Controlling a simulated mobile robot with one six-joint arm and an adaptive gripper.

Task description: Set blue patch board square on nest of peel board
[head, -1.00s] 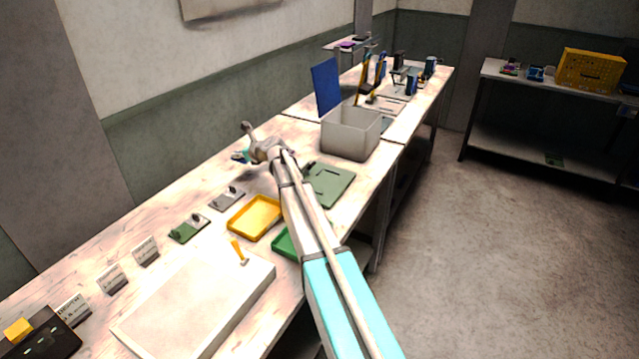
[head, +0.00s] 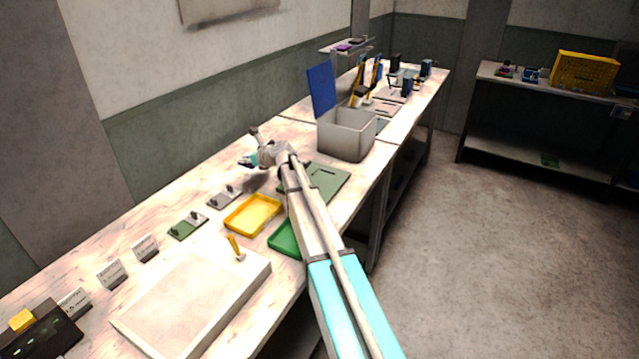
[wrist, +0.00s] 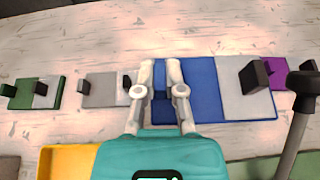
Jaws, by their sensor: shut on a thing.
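The blue patch board (wrist: 205,90), blue with a pale grey patch and a black knob at its right, is in my gripper (wrist: 160,78). The fingers are shut on a dark blue block on the board's left part. The board looks larger than its neighbours and seems raised off the bench. In the head view my gripper (head: 252,160) is over the bench's far side, and most of the board is hidden. A flat grey-green board (head: 328,181) with a dark slot, perhaps the peel board, lies to the right, partly behind my arm.
A green board (head: 188,227) and a grey board (head: 224,197) with knobs lie nearer along the bench. A purple board (wrist: 285,75) is at the wrist view's right. A yellow tray (head: 253,214), a green tray (head: 286,238) and a tall grey bin (head: 346,135) stand around my arm.

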